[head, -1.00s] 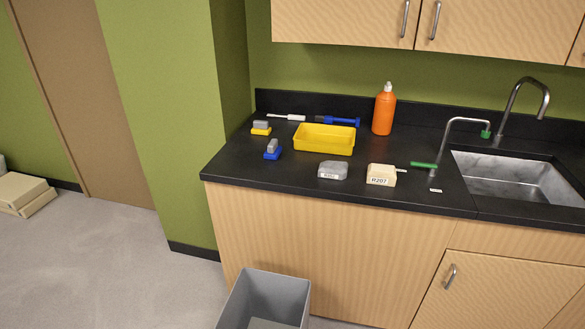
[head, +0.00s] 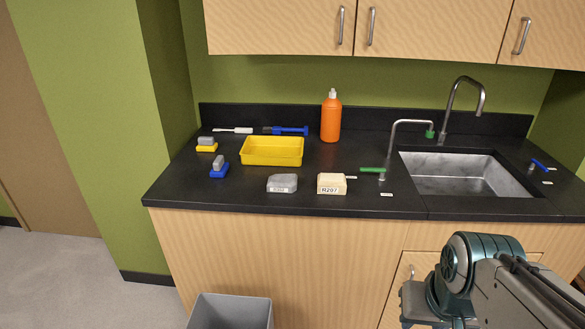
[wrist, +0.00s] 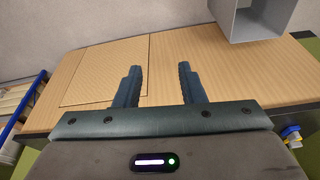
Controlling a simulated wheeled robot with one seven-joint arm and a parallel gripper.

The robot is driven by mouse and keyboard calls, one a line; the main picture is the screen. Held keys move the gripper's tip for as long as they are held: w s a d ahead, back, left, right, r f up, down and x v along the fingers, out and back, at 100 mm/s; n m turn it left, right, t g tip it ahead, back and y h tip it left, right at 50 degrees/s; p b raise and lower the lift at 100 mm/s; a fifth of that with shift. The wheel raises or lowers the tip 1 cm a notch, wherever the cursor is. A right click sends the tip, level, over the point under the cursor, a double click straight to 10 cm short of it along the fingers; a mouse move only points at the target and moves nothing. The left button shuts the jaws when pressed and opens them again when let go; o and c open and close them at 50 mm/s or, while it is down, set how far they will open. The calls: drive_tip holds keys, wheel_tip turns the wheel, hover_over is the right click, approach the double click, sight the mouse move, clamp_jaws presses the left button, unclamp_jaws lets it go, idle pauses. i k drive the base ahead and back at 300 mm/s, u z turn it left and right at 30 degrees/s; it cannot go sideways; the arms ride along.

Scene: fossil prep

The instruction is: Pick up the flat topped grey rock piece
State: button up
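The grey rock piece (head: 282,183) has a flat top and a white label on its front. It lies on the black counter near the front edge, left of a cream block labelled R207 (head: 331,184). My arm shows at the lower right of the head view, well away from the rock. My gripper (wrist: 159,68) shows in the wrist view with its two fingers apart and nothing between them. It faces the wooden cabinet front. The rock cannot be made out in the wrist view.
A yellow tray (head: 272,152) stands behind the rock. A green-handled tap (head: 373,170) and sink (head: 462,175) are right. A grey bin (head: 231,312) stands below.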

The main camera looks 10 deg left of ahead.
sight(277, 183)
drive_tip(key=i, duration=1.3)
